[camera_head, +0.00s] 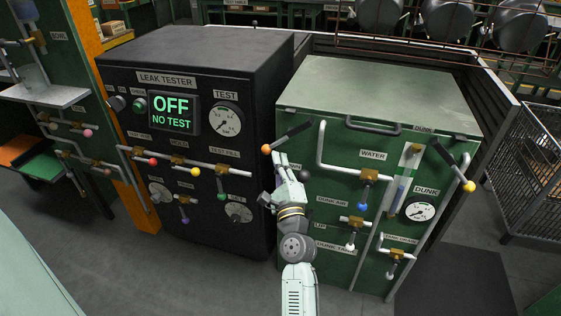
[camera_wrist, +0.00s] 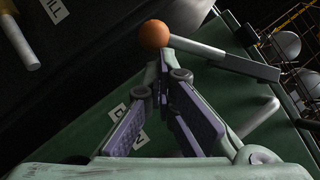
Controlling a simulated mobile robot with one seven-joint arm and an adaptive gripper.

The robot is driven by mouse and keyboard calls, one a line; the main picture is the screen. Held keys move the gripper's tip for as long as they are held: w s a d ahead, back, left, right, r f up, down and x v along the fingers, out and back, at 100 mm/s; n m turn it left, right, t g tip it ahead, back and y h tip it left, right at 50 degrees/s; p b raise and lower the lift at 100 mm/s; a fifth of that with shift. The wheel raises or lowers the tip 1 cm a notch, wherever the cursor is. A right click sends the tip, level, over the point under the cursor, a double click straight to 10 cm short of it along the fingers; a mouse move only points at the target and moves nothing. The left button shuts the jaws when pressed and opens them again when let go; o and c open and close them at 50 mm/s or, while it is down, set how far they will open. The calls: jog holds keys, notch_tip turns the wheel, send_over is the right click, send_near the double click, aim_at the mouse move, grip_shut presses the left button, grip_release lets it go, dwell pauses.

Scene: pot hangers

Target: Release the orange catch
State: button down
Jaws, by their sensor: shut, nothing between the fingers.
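The orange catch is a lever with an orange ball (camera_head: 267,149) on a grey rod and a dark handle (camera_head: 294,134), at the upper left of the green dunk cabinet. In the wrist view the orange ball (camera_wrist: 154,34) sits just past my fingertips, with its rod running right to a dark bar (camera_wrist: 240,61). My gripper (camera_head: 280,158) is shut and empty, its tips close below the ball. In the wrist view the gripper (camera_wrist: 163,62) shows its fingertips together. I cannot tell whether they touch the ball. My arm covers part of the cabinet's left front.
The green cabinet (camera_head: 376,85) also has a yellow-ball lever (camera_head: 468,186), a blue-knob valve (camera_head: 362,206) and pipes. The black leak tester (camera_head: 220,60) stands close on the left, reading OFF, NO TEST. A wire cage (camera_head: 540,190) stands at the right.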

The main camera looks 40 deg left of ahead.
jog(key=shift+s+a+r, duration=0.1)
jog(key=shift+s+a, duration=0.05)
jog(key=shift+a, duration=0.1)
jog(key=v, duration=0.7)
jog(key=shift+d, duration=0.45)
